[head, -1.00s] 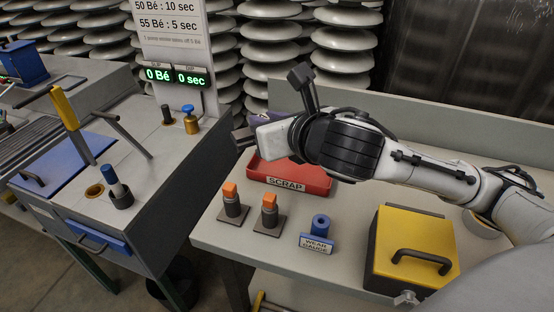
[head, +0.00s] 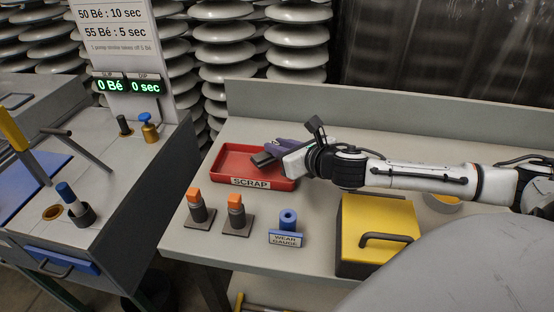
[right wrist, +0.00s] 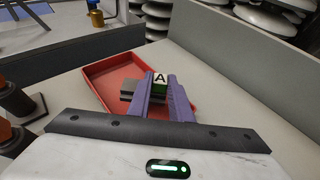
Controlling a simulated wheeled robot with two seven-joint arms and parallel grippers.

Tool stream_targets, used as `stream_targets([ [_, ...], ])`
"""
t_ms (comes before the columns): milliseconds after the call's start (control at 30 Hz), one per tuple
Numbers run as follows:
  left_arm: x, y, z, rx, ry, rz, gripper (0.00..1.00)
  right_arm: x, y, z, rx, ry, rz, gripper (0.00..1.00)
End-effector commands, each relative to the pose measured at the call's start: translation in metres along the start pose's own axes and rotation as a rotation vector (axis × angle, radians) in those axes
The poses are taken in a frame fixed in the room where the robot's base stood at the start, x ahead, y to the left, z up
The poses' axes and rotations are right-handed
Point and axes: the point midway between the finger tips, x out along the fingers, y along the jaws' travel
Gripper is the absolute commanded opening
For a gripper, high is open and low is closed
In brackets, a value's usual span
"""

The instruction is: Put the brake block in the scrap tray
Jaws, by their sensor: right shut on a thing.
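My right gripper (head: 280,150) is shut on the dark grey brake block (head: 262,159), at the back right part of the red scrap tray (head: 226,177). In the right wrist view, the purple fingers of my right gripper (right wrist: 160,82) stand on either side of a white and green piece marked A. The dark brake block (right wrist: 127,90) sticks out left of them. The red tray (right wrist: 97,76) lies behind and around the block in that view. The block's exact height over the tray floor is hard to tell. My left gripper is not in view.
Two orange-topped pieces (head: 194,195) and (head: 236,202) stand on dark bases in front of the tray. A blue wear gauge (head: 287,228) and a yellow box with a handle (head: 385,228) are to the right. A raised back wall (head: 300,107) borders the bench.

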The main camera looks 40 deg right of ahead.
Motion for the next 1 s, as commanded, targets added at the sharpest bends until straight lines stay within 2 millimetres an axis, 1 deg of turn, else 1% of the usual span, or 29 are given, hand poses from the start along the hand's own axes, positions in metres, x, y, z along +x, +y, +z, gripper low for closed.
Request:
stream_targets([
  [200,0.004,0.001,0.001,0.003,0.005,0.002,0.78,0.011,0.000,-0.027,0.003,0.000,-0.001,0.00],
  [267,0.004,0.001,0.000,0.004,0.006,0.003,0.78,0.013,0.001,-0.032,0.003,0.000,0.000,0.00],
  [433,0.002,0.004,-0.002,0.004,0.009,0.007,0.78,0.013,0.000,-0.032,-0.002,-0.002,0.001,0.00],
  [633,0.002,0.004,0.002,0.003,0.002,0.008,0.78,0.015,0.000,-0.035,-0.001,-0.002,0.000,0.00],
  [667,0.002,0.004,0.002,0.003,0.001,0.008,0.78,0.015,0.000,-0.036,-0.001,0.000,-0.001,0.23],
  [733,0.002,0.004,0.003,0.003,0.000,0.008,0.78,0.015,0.000,-0.036,-0.001,0.001,0.000,0.35],
  [767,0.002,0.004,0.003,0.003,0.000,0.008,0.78,0.015,0.000,-0.036,-0.001,0.001,-0.001,0.37],
  [1000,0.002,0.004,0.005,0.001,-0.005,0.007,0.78,0.014,0.000,-0.036,-0.001,0.001,0.000,0.37],
])
